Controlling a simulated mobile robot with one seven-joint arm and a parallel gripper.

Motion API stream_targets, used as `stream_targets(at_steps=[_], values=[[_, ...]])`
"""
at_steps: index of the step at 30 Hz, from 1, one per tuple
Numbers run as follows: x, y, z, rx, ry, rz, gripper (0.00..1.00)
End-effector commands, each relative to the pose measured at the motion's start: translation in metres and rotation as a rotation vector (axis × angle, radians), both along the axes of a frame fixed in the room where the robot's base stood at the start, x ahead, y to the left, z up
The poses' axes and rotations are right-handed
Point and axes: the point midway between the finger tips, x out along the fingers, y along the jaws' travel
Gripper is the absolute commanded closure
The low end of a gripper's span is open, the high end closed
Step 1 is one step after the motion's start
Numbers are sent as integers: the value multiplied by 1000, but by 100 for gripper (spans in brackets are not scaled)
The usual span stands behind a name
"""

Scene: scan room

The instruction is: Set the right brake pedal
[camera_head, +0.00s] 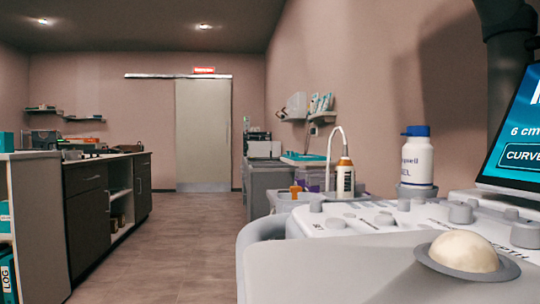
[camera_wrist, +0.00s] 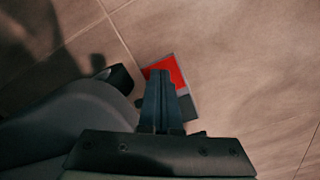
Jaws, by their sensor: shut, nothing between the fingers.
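A red pedal (camera_wrist: 174,68) with a grey edge shows low over the floor in the wrist view. I take it to be the brake pedal; whether it is the right one I cannot tell. My gripper (camera_wrist: 160,74) is shut and empty, its fingers pointing down in front of the pedal and hiding part of it. Whether the fingertips touch the pedal is not clear. A dark grey piece (camera_wrist: 187,108) shows beside the fingers. The pedal and gripper are not in the head view.
A dark rounded part, perhaps a caster (camera_wrist: 118,78), lies left of the fingers. Tiled floor (camera_wrist: 250,60) to the right is clear. The head view shows the scanner console (camera_head: 370,265) close by, with a screen (camera_head: 515,140) and a gel bottle (camera_head: 416,160). A dark cabinet (camera_head: 88,210) stands left.

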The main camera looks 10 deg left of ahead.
Motion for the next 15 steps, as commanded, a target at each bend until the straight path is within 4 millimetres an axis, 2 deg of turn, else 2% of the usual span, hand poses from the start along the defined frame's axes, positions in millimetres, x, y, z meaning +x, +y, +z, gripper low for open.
stream_targets(at_steps=[2,15], values=[[0,0,-4,0,0,0,100],[0,0,32,0,1,0,100]])
